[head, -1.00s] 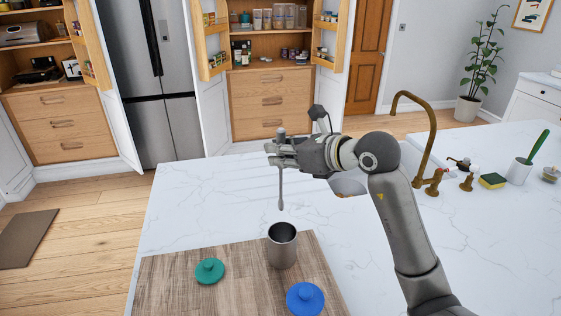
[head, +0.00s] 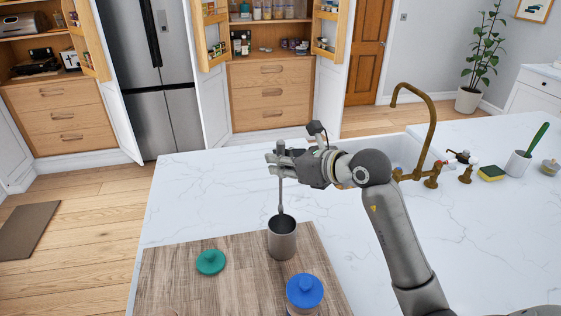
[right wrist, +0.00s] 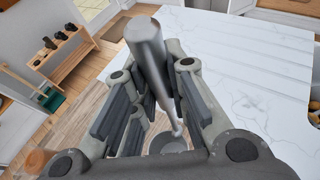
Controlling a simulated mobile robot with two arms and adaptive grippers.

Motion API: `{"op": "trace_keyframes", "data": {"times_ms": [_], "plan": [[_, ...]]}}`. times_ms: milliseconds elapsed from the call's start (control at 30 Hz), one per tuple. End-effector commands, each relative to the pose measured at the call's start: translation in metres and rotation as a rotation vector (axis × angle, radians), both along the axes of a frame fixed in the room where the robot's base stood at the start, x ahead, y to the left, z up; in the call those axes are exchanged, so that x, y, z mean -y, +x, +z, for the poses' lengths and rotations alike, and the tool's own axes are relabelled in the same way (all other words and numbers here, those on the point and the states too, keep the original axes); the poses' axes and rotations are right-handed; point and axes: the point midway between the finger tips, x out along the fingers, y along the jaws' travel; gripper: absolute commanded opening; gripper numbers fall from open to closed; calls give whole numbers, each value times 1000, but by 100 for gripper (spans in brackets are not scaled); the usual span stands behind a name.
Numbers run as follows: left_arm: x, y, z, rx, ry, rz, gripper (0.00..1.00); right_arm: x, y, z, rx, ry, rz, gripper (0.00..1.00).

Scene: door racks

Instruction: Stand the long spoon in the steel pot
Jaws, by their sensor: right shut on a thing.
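The long spoon (head: 281,196) is grey and hangs close to upright from my right gripper (head: 279,161), which is shut on its upper part. The steel pot (head: 282,243) stands upright on a wooden board, directly below the spoon. The spoon's lower end is at the pot's mouth in the head view; I cannot tell how far inside it is. In the right wrist view the spoon (right wrist: 148,42) runs between the fingers down toward the pot (right wrist: 176,143), which the gripper partly hides. My left gripper is not in view.
The wooden board (head: 180,281) also bears a green knobbed lid (head: 211,262) and, nearer, a blue-lidded container (head: 304,290). The white counter (head: 190,200) is clear to the left. A brass tap (head: 431,130), sponge (head: 491,173) and white cup (head: 517,167) stand to the right.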

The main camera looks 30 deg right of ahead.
Motion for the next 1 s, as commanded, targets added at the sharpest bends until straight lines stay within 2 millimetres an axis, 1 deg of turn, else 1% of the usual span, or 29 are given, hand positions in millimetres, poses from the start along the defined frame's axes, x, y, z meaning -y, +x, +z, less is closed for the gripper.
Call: {"op": "trace_keyframes", "data": {"times_ms": [33, 100, 133, 300, 633, 733, 833, 867, 1000], "plan": [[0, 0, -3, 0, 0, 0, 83, 0, 0, -2, 0, -1, 0, 0], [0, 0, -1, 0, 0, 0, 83, 0, 0, -1, 1, -1, 0, 0], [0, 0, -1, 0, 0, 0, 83, 0, 0, -1, 0, 0, 0, 16], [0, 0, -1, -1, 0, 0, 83, 0, 0, -1, 0, 0, 0, 36], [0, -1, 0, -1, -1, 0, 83, 0, 0, 1, 0, 0, 0, 36], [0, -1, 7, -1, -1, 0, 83, 0, 0, 7, 0, 1, 0, 36], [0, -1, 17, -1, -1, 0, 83, 0, 0, 18, 0, 0, 0, 36], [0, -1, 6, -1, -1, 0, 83, 4, -8, 12, 1, -4, -2, 36], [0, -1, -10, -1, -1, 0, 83, 16, -38, 22, 3, -7, -2, 36]]}}
